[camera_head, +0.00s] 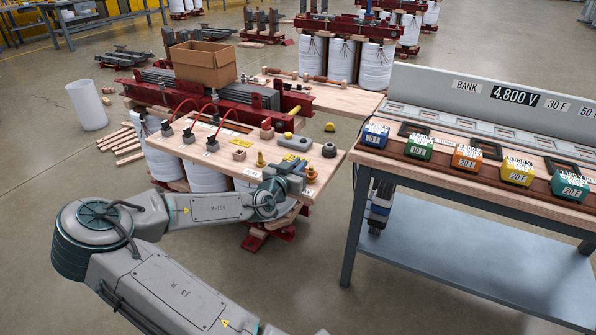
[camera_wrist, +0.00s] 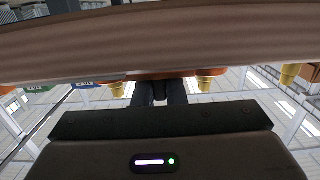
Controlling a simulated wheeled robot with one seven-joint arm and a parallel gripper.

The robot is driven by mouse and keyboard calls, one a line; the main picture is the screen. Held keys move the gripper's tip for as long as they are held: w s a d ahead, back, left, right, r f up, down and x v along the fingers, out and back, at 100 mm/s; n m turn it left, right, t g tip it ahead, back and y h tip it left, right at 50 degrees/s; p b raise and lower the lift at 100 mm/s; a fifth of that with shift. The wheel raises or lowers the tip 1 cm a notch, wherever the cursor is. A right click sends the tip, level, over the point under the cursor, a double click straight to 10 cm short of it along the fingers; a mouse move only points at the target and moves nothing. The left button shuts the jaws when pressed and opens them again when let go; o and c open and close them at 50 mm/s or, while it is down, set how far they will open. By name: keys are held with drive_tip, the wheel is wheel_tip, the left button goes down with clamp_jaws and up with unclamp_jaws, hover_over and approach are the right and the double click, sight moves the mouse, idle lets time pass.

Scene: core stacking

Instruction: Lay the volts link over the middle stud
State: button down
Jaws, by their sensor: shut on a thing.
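My gripper (camera_head: 287,183) is low over the front right of the wooden board (camera_head: 225,166). Its dark fingers (camera_wrist: 157,92) show in the wrist view, shut on a thin orange-brown strip, the link (camera_wrist: 160,76); its label cannot be read. Brass-yellow studs stand left (camera_head: 261,160) and right (camera_head: 311,174) of my gripper in the head view; the middle one is hidden behind the gripper there. In the wrist view, which is upside down, studs (camera_wrist: 117,89) (camera_wrist: 205,82) show on both sides of the fingers. Whether the link touches a stud I cannot tell.
Black terminals (camera_head: 212,144) with red leads stand on the board's left. A bench (camera_head: 365,166) with several coloured capacitor boxes (camera_head: 467,157) stands close on the right. A cardboard box (camera_head: 203,66) sits behind.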

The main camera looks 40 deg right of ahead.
sight(298, 163)
drive_tip(key=shift+r+p, duration=1.75)
drive_tip(key=shift+r, duration=1)
